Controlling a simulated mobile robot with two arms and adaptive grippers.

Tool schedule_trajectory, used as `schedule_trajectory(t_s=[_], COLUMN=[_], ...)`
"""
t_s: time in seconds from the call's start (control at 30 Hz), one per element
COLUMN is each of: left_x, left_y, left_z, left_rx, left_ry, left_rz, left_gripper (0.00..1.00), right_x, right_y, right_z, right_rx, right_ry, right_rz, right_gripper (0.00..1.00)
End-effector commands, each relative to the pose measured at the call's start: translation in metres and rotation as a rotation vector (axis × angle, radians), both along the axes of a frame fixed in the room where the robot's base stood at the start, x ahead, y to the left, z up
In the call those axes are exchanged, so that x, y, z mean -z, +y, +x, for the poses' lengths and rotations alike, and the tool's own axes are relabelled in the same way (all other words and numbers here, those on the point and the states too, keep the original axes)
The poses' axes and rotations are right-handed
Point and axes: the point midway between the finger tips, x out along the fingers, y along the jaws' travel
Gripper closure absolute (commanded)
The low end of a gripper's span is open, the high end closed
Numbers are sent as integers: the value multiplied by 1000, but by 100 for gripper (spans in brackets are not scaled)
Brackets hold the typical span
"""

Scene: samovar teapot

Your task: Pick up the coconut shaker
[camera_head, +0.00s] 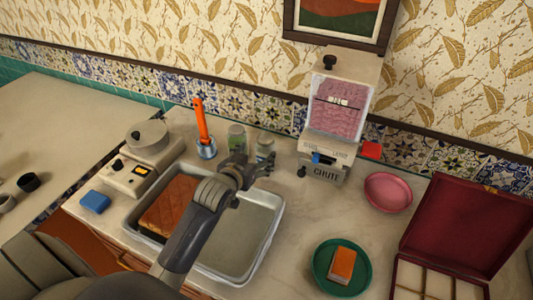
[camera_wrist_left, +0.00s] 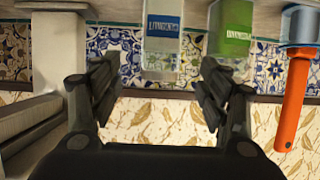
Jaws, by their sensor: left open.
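The coconut shaker is a small pale jar with a blue label, and its lettering is upside down in the left wrist view (camera_wrist_left: 162,38). In the head view it stands at the back of the counter (camera_head: 265,145), partly hidden by my left gripper (camera_head: 255,170). In the left wrist view my left gripper (camera_wrist_left: 160,72) is open and empty, with one finger on each side of the shaker in the picture. The shaker seems to be just beyond the fingertips; I cannot judge the exact gap. My right gripper is not in view.
A green-labelled shaker (camera_head: 237,136) stands close beside, then a cup (camera_head: 206,148) with an orange-handled tool (camera_head: 200,120). A metal tray (camera_head: 270,232) with a brown cake (camera_head: 170,205) lies below my arm. The chute dispenser (camera_head: 338,110) stands to the right.

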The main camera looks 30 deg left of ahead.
Motion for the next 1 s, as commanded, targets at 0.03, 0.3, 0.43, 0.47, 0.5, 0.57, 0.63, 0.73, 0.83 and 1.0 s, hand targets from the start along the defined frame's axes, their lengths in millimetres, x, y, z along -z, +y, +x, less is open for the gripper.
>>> schedule_trajectory(t_s=[0.03, 0.3, 0.43, 0.47, 0.5, 0.57, 0.63, 0.73, 0.83, 1.0], left_x=[1, 12, 14, 14, 14, 15, 17, 22, 26, 29], left_y=[1, 3, 4, 4, 5, 6, 8, 9, 10, 10], left_z=[8, 34, 39, 41, 45, 52, 61, 72, 80, 85], left_rx=[0, 0, 0, 1, 1, 0, 0, 0, 0, 1], left_ry=[-1, 0, 0, -1, 0, 0, 0, 0, -1, 0], left_rz=[0, 1, 1, 1, 1, 1, 1, 0, 1, 1], left_gripper=[30, 30, 30, 30, 30, 30, 30, 30, 30, 30], right_x=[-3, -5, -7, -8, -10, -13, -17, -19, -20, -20], right_y=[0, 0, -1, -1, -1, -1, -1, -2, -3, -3], right_z=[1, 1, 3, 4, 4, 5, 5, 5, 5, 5], right_rx=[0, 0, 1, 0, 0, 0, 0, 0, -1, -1], right_ry=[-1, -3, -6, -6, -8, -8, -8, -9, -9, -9], right_rz=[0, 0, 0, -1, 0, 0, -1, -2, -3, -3], right_gripper=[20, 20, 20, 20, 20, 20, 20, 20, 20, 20])
